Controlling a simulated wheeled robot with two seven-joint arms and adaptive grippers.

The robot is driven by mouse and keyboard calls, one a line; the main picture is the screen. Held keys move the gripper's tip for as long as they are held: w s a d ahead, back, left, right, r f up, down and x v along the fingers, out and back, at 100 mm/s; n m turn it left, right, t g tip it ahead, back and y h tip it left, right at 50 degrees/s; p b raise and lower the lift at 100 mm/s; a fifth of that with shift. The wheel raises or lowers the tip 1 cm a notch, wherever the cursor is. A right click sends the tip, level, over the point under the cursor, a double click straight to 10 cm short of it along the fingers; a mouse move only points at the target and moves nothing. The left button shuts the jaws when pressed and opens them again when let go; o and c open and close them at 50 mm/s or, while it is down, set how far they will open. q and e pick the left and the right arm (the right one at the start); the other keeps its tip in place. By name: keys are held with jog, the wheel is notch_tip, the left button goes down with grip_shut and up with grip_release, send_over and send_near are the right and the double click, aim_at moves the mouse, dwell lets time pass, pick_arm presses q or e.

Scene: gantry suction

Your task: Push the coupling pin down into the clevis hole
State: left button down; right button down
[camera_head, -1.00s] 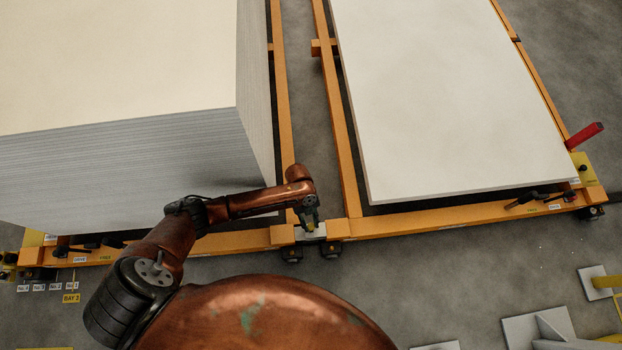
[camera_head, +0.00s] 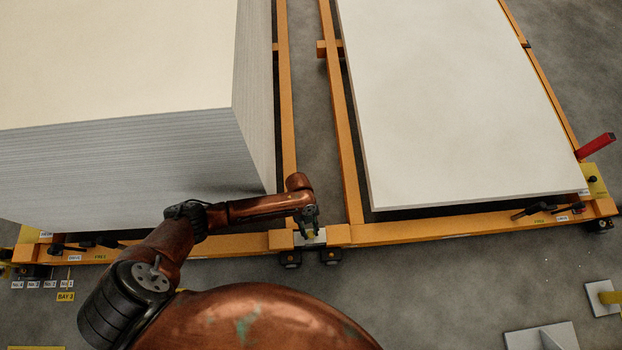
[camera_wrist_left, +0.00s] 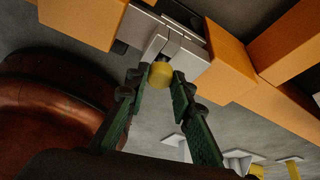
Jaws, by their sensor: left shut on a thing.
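The coupling pin (camera_wrist_left: 161,75) shows as a yellow round head in the left wrist view; its shank is hidden. My left gripper (camera_wrist_left: 160,78) has its two green fingers closed on the sides of this head. The grey metal clevis (camera_wrist_left: 184,50) lies just beyond the pin, between the orange frame ends. I cannot tell how deep the pin sits in the hole. In the head view my left gripper (camera_head: 312,228) points down at the joint between the two carts, over the pale clevis (camera_head: 317,240). My right gripper is not in view.
A tall stack of pale boards (camera_head: 120,165) stands on the left cart, close behind my left arm.

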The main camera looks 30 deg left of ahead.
aim_at(310, 232)
pick_arm(q)
jog(key=shift+f+b, duration=0.35)
jog(key=shift+f, duration=0.4)
jog(key=c, duration=1.6)
grip_release()
jog(key=shift+r, duration=0.1)
notch_tip(310, 232, up, 10)
jog(key=shift+f, duration=0.1)
